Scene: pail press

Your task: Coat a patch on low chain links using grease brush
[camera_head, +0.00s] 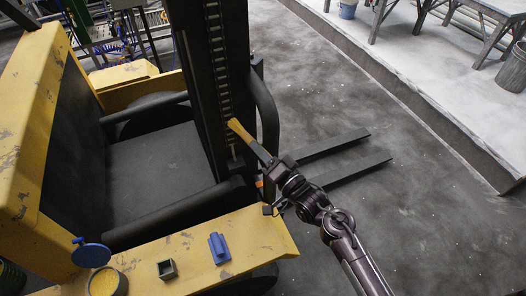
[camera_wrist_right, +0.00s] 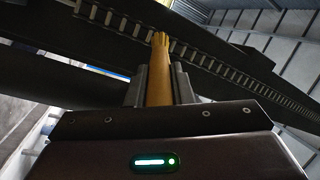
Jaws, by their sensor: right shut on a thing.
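The lift chain (camera_head: 220,70) runs up the dark mast of a yellow forklift in the head view; it also crosses the right wrist view (camera_wrist_right: 215,65). My right gripper (camera_head: 268,165) is shut on the yellow grease brush (camera_head: 240,130). The brush points up and left, its tip in front of the low chain links. In the wrist view the brush (camera_wrist_right: 159,75) stands between the fingers, its far end overlapping the chain. I cannot tell whether it touches the links. An open tub with yellow contents (camera_head: 104,283) sits on the forklift's yellow front ledge. My left gripper is not in view.
A blue round lid (camera_head: 91,255), a small dark square box (camera_head: 167,269) and a blue block (camera_head: 219,248) sit on the yellow ledge (camera_head: 255,232). Two forks (camera_head: 345,172) extend over the floor. Open grey floor (camera_head: 320,90) lies right of the mast.

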